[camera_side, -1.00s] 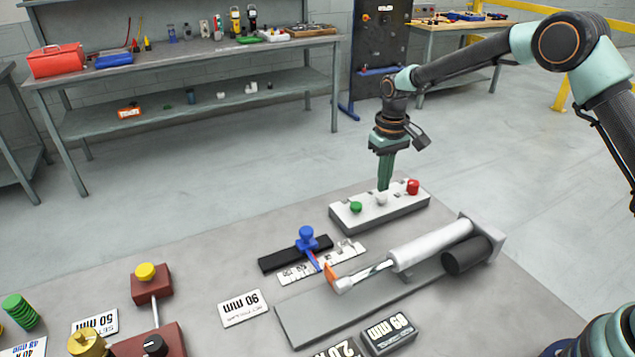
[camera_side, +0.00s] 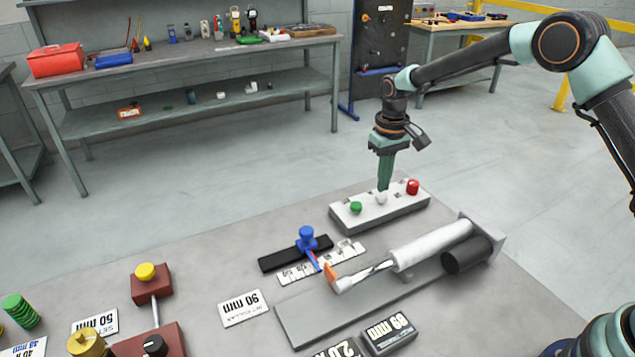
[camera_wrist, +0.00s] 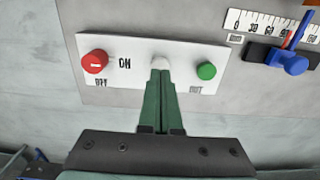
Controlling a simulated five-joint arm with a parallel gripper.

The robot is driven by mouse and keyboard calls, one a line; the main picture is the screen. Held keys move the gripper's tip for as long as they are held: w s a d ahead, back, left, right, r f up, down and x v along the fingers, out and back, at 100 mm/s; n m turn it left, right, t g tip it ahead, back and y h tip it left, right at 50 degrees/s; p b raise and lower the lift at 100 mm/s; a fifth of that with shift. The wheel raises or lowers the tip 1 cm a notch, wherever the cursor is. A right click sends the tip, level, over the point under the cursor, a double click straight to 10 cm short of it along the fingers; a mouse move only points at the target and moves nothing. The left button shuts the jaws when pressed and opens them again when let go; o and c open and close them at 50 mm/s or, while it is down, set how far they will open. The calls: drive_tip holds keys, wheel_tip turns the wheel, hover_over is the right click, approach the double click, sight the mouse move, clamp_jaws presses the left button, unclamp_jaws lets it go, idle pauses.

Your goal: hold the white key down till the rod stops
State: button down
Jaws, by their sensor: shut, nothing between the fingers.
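The white key (camera_side: 381,199) is on the pale control box (camera_side: 395,209), between a green button (camera_side: 356,207) and a red button (camera_side: 413,186). My gripper (camera_side: 384,187) is shut and empty, pointing down at the white key. In the wrist view its fingertips (camera_wrist: 160,76) overlap the near edge of the white key (camera_wrist: 160,62); I cannot tell whether they touch or press it. The rod (camera_side: 369,272) sticks out of the white cylinder (camera_side: 432,245), with an orange piece (camera_side: 331,277) near its end.
A blue slider (camera_side: 307,240) stands on a black rail beside a white scale (camera_side: 298,272). A red fixture with a yellow knob (camera_side: 145,271) stands at the left. The floor behind the box is clear.

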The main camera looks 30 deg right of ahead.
drive_tip(key=shift+f, duration=0.1)
drive_tip(key=shift+f, duration=1.15)
drive_tip(key=shift+s+f, duration=0.1)
idle(2.6)
drive_tip(key=shift+r, duration=2.35)
